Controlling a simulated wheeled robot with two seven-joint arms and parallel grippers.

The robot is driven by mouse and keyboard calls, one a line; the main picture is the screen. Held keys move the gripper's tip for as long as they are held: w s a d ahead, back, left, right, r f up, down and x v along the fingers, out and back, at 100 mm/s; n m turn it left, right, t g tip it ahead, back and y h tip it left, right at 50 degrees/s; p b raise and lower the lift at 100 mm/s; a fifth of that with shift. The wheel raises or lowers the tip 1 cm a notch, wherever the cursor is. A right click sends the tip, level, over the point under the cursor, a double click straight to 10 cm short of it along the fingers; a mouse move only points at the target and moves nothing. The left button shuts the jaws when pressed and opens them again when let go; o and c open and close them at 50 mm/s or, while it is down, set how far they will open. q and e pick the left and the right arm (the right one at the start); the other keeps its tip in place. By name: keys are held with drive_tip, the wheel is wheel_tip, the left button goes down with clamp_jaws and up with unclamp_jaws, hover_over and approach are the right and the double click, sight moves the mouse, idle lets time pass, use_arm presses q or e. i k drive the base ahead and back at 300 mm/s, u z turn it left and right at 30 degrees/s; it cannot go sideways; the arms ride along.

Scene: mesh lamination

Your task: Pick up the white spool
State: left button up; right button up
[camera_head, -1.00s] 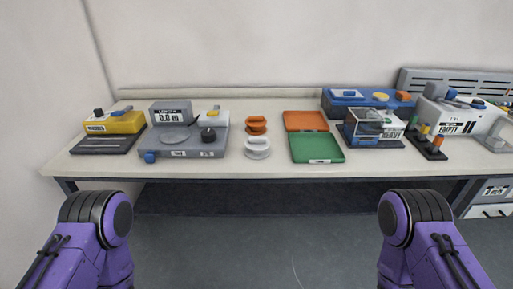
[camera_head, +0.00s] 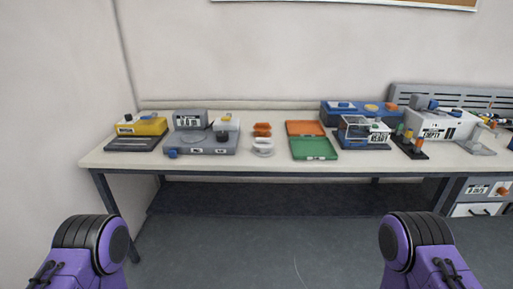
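The white spool (camera_head: 263,148) stands on the table, near the middle of its length and close to the front edge. An orange spool (camera_head: 262,130) stands right behind it. Purple links of my two arms show at the bottom left and bottom right, well short of the table. Neither of my grippers is in view, so their state does not show.
The white table (camera_head: 230,168) bears a grey device (camera_head: 205,152) left of the spools and a green tray (camera_head: 314,153) to their right. An orange tray (camera_head: 305,128) lies behind it. A clear-covered blue station (camera_head: 363,146) stands further right. The floor before the table is clear.

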sight(263, 146)
drive_tip(key=u, duration=0.25)
drive_tip(key=i, duration=0.9)
drive_tip(key=u, duration=0.05)
